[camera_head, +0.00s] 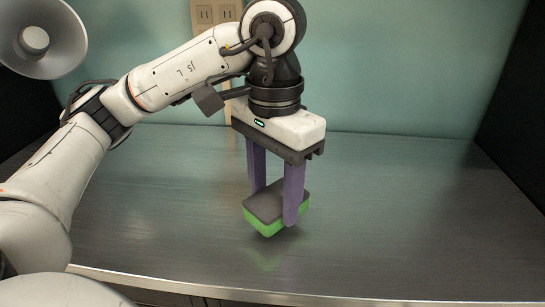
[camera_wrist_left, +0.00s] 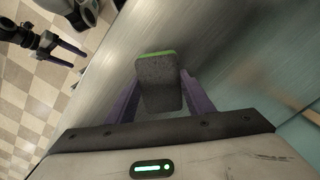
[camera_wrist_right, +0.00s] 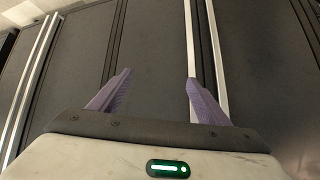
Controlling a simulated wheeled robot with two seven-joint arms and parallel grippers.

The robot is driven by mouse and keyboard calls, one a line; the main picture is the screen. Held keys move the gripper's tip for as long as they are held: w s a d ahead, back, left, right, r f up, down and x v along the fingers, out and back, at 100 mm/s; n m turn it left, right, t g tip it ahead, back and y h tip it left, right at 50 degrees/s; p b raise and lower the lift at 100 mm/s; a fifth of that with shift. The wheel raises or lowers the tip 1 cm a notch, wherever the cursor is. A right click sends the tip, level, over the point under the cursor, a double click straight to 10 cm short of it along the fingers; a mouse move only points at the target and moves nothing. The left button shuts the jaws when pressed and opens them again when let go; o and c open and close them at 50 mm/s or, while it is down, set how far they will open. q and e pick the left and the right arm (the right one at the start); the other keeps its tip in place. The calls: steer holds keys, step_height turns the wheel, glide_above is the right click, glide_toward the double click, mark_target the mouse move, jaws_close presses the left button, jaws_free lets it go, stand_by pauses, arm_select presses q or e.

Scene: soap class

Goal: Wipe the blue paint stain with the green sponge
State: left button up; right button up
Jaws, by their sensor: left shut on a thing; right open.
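The green sponge (camera_head: 268,207) has a dark grey top layer and a bright green lower layer. My left gripper (camera_head: 276,205) is shut on it, with one purple finger on either side. The sponge is at or just above the countertop, slightly tilted; I cannot tell if it touches. In the left wrist view the sponge (camera_wrist_left: 159,84) sits between the fingers, grey face toward the camera. My right gripper (camera_wrist_right: 158,82) is open and empty in the right wrist view, in front of dark cabinet fronts. I see no blue paint stain in any view.
The grey metallic countertop (camera_head: 400,220) is bare around the sponge, with its front edge (camera_head: 330,298) near the bottom. A teal wall (camera_head: 400,70) with an outlet plate (camera_head: 215,14) stands behind. Dark panels (camera_head: 520,130) close off both sides.

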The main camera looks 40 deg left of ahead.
arm_select(q)
step_height(320, 180, up, 3)
steer(key=shift+p, duration=1.05)
step_height(320, 180, up, 2)
steer(key=shift+r+p, duration=0.1)
steer(key=shift+p, duration=1)
arm_select(e)
steer(key=shift+s+d+r, duration=0.15)
steer(key=shift+d+r, duration=0.3)
steer(key=shift+r, duration=0.15)
steer(key=shift+s+d+r, duration=0.15)
steer(key=shift+d+r, duration=0.25)
steer(key=shift+r, duration=0.15)
steer(key=shift+a, duration=0.1)
